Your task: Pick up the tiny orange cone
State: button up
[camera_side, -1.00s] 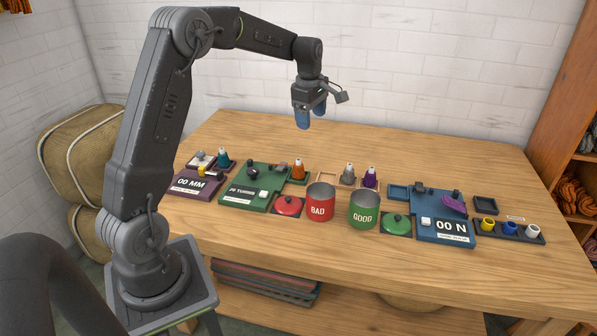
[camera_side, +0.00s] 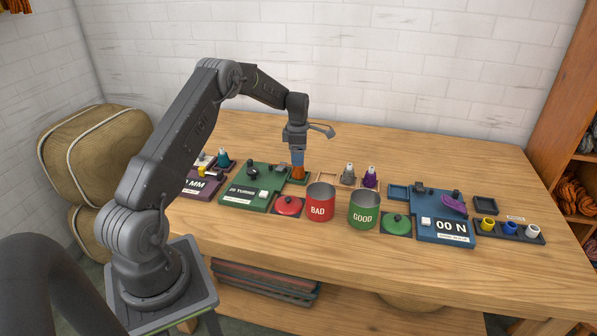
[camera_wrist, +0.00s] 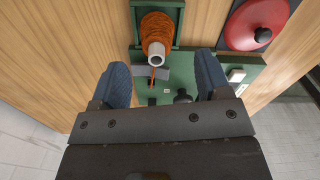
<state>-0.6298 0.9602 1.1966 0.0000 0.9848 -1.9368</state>
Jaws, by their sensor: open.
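The tiny orange cone (camera_side: 298,173) stands upright in a green tray at the far right corner of the green device. In the wrist view the orange cone (camera_wrist: 157,32) shows from above, with its pale tip pointing toward the camera. My gripper (camera_side: 298,160) is right above the cone in the side view, pointing down. In the wrist view my gripper (camera_wrist: 163,75) has its two blue fingers wide apart, with the cone seen beyond and between them. The jaws are open and empty. The side view hides the cone's top behind the fingers.
The green device (camera_side: 250,188) with knobs lies left of the cone. A red lid (camera_side: 288,205), a red BAD pot (camera_side: 320,205) and a green GOOD pot (camera_side: 363,212) stand in front. Grey (camera_side: 348,174) and purple (camera_side: 370,177) cones stand to the right.

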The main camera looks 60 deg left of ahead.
aim_at(299, 168)
jog(key=shift+w+a+f, duration=0.1)
jog(key=shift+f, duration=2.6)
jog(key=shift+c, duration=0.4)
jog(key=c, duration=0.9)
jog(key=shift+c, duration=0.2)
jog(key=shift+r, duration=0.15)
